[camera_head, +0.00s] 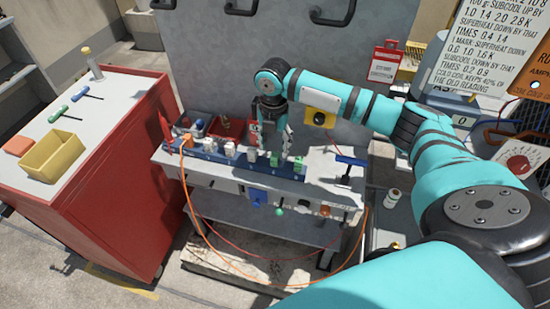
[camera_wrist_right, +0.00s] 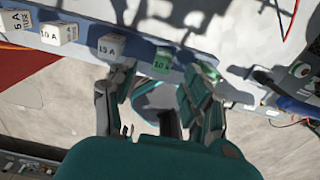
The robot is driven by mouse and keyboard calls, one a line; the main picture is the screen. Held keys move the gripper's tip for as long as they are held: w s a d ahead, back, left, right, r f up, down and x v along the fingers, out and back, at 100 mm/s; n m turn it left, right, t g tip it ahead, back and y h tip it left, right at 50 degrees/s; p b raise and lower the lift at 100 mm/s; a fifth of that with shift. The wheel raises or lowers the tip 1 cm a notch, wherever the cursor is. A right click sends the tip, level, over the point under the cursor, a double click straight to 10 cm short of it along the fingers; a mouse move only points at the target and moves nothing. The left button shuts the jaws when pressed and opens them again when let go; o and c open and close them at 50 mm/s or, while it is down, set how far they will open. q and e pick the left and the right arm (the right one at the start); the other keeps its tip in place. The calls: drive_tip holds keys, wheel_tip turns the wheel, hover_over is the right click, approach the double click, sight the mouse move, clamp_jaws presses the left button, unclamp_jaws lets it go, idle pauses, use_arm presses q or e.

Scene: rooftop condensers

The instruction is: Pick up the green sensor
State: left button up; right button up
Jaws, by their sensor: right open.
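On the blue rail (camera_head: 222,155) of the bench, two green blocks (camera_head: 274,160) and (camera_head: 298,164) stand toward the right end. A small green knob (camera_head: 279,211) hangs at the bench front. I cannot tell which green thing is the sensor. My right gripper (camera_head: 270,143) is open above the rail, pointing down; its fingers (camera_wrist_right: 160,85) show on either side of the marked green block's position. Contact cannot be judged. My left gripper is not in view.
White blocks (camera_head: 230,149) stand left on the rail. A blue-handled tool (camera_head: 350,161) lies right of it. Orange cable (camera_head: 205,240) loops below. A red cabinet (camera_head: 120,200) with a yellow bin (camera_head: 50,162) stands left. A grey panel (camera_head: 215,60) rises behind the bench.

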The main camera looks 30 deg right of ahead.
sight(275, 155)
drive_tip(key=shift+d+f+p, duration=0.15)
drive_tip(key=shift+f+p, duration=0.45)
drive_tip(key=shift+f, duration=2.1)
clamp_jaws()
